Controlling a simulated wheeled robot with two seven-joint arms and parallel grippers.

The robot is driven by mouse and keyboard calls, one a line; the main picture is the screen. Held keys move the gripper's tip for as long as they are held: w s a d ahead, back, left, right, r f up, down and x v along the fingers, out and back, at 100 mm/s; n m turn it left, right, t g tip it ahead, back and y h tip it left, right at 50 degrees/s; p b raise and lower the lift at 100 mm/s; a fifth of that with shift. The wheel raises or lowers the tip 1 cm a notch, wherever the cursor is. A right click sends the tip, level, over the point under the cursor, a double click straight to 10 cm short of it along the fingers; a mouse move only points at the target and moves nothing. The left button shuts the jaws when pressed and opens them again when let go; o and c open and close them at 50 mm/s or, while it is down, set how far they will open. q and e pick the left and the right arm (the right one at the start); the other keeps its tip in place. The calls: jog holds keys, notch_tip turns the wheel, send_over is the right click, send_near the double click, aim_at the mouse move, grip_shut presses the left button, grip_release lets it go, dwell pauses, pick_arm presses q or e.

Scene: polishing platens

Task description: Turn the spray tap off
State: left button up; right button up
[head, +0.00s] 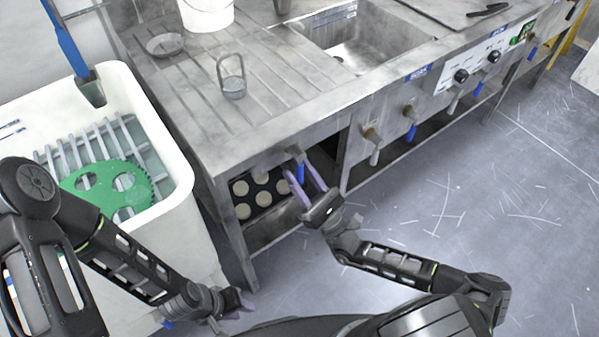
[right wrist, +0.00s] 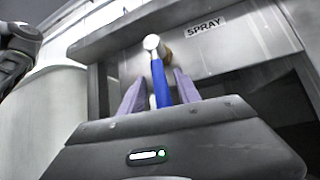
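The spray tap (head: 296,154) is on the front panel of the metal bench. Its blue lever (head: 300,173) hangs down. In the right wrist view the spray tap (right wrist: 152,43) has a pale round end, with the blue lever (right wrist: 160,84) below it and a SPRAY label (right wrist: 204,29) to its right. My right gripper (head: 299,168) is open, with one purple finger on each side of the lever; gaps show between lever and fingers in the right wrist view (right wrist: 157,80). My left gripper (head: 240,303) is low at the front, away from the bench; its opening is unclear.
More taps with blue (head: 411,131) and grey (head: 375,156) levers line the panel to the right. Pale round pieces (head: 242,211) lie on the shelf below. A white tub (head: 172,207) with a green disc (head: 75,180) stands left. The floor right is clear.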

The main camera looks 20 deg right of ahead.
jog(key=b+v, duration=0.1)
jog(key=v, duration=0.6)
jog(key=shift+s+d+f, duration=0.2)
jog(key=shift+f, duration=0.05)
